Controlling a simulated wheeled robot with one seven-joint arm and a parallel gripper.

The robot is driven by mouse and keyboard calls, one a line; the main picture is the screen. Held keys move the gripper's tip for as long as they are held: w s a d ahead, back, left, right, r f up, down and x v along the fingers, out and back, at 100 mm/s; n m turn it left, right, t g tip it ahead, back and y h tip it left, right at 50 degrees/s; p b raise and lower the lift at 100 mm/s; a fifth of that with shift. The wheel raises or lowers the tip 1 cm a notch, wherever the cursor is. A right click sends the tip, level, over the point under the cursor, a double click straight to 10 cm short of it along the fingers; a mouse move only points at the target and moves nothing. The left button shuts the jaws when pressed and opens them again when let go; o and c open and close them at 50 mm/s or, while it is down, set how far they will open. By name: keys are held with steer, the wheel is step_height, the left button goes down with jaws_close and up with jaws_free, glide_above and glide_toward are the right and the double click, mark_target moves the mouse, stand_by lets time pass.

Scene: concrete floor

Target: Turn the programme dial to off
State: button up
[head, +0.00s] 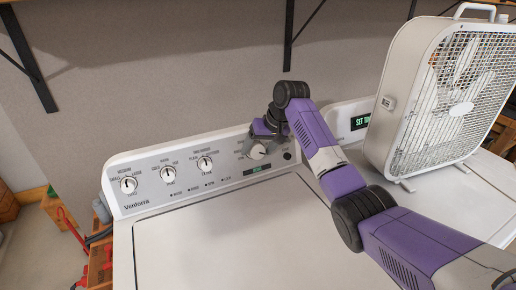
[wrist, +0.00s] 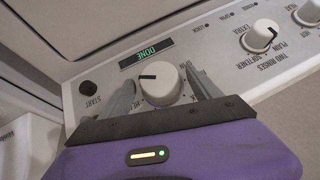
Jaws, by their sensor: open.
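The programme dial (head: 257,152) is a white round knob at the right of the washer's control panel, partly covered by my gripper (head: 266,130) in the head view. In the wrist view the dial (wrist: 161,88) sits between my two open grey fingers (wrist: 159,74), one on each side. I cannot tell whether either finger touches it. Its dark pointer line points to the left in that view. Most of the printing around the dial is hidden by the fingers and gripper body, so I cannot read which setting it points to.
A green display (wrist: 147,52) beside the dial reads DONE, and a black START button (wrist: 88,88) is close by. Three other knobs, including the left one (head: 128,184), line the panel. A box fan (head: 440,95) stands on the neighbouring machine at right. The washer lid (head: 230,245) is clear.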

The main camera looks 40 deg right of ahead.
steer(key=shift+f, duration=0.1)
steer(key=c, duration=1.4)
